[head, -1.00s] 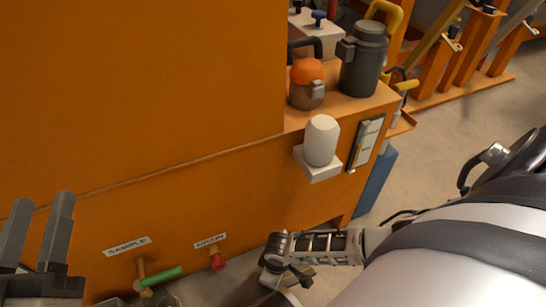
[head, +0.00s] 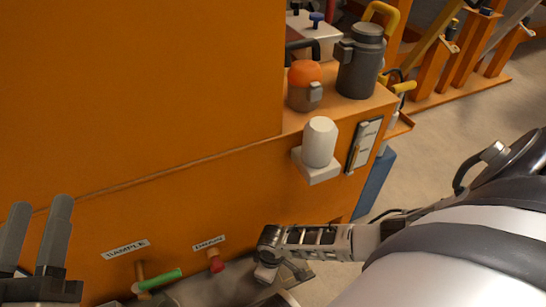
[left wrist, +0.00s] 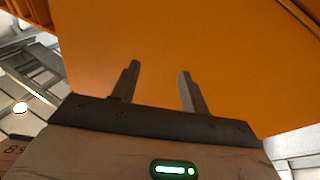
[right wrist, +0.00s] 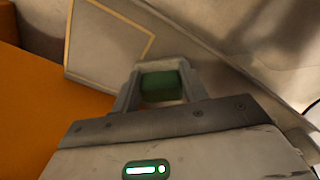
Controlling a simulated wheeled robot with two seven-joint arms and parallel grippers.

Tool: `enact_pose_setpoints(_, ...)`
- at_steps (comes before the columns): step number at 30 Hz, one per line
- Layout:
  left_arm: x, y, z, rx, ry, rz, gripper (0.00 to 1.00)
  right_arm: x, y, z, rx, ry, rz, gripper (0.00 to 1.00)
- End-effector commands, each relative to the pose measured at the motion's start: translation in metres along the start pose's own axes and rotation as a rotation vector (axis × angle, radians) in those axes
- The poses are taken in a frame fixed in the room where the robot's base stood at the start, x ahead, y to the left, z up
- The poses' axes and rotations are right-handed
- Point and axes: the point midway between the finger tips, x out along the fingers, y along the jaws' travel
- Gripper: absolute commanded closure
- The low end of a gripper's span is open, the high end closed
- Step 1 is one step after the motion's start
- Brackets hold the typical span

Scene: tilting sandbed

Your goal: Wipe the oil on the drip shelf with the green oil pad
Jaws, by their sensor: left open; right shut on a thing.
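My right gripper (right wrist: 160,72) is shut on the green oil pad (right wrist: 161,86), which shows between its fingers in the right wrist view. A grey surface beyond the pad looks like the drip shelf (right wrist: 215,70). I cannot tell whether the pad touches it. In the head view a grey shelf (head: 205,289) shows low, under the valves. My right forearm reaches down beside it, and the pad cannot be made out there. I cannot make out any oil. My left gripper (head: 42,215) is open and empty in front of the orange machine; its fingers also show in the left wrist view (left wrist: 158,80).
The orange machine wall (head: 140,100) fills the left. A green-handled sample valve (head: 158,280) and a red-tipped valve (head: 215,261) stick out above the shelf. A white cup (head: 320,142) sits on a bracket. A dark canister (head: 360,65) and an orange-topped jar (head: 305,86) stand on the ledge.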

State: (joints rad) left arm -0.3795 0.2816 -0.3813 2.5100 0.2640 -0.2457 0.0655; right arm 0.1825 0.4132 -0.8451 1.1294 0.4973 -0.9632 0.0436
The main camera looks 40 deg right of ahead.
Motion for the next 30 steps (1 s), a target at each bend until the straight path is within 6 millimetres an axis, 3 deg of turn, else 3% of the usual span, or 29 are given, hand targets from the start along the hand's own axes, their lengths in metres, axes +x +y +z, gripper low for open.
enact_pose_setpoints(8,-0.002,-0.001,0.006,-0.017,-0.024,-0.008,0.55,-0.001,0.002,-0.001,0.001,0.002,0.004,0.93)
enact_pose_setpoints(30,-0.029,-0.004,0.075,-0.204,-0.284,-0.085,0.55,-0.001,0.003,-0.001,0.002,0.002,0.005,0.93)
